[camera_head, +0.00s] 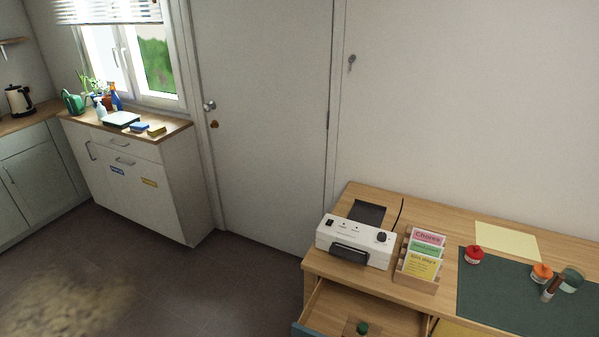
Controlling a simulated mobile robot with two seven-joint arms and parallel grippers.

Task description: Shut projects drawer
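A drawer (335,306) of the wooden desk stands open below the white laminator-like machine. The edge of its blue front (303,331) shows at the bottom of the picture. A small item with a green top (362,327) lies inside the drawer. No label on the drawer front can be read, so I cannot tell whether it is the projects drawer. Neither of my grippers is in view.
The desk top (458,222) carries the white machine (355,238), a card holder (420,258), a dark green mat (500,295), a red-lidded jar (474,255) and other small items. A white cabinet (190,185) stands at left. Dark floor (200,290) lies between.

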